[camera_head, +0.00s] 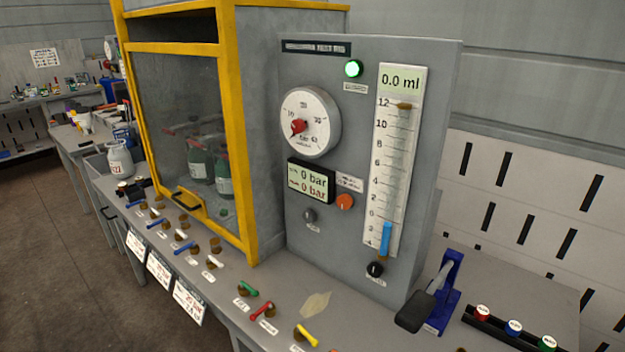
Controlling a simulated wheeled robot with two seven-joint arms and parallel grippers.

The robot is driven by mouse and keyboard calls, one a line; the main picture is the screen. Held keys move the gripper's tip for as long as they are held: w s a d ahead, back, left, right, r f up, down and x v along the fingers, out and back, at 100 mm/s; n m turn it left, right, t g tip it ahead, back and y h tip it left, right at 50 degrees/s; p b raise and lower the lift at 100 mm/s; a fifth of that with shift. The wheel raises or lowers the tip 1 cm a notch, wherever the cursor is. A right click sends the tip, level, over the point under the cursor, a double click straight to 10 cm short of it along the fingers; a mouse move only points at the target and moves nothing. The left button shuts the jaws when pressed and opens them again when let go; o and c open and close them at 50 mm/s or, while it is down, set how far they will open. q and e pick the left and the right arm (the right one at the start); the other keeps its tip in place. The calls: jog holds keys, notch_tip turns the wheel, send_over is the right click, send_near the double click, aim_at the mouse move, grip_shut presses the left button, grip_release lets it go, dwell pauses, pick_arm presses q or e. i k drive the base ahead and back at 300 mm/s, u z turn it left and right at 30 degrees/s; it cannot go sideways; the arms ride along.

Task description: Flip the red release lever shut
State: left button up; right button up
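A small red lever (263,309) sits on the front part of the grey bench, in a row with a green lever (248,289) to its left and a yellow lever (306,335) to its right. The red lever stands on a brass-coloured valve body and slants up toward the right. A white label lies in front of it, too small to read. Whether the lever is open or shut I cannot tell. Neither of my grippers is in view.
A grey panel (357,60) with a gauge (310,122) and displays reading 0 bar stands behind the levers. A yellow-framed cabinet (240,150) holds green bottles. A blue hand pump (446,300) with a black grip stands at right. Blue and white levers line the left.

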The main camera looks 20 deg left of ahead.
aim_at(268, 305)
jog(key=z, duration=1.7)
jog(key=k, duration=0.85)
jog(key=u, duration=1.75)
jog(key=i, duration=0.5)
jog(key=u, duration=0.1)
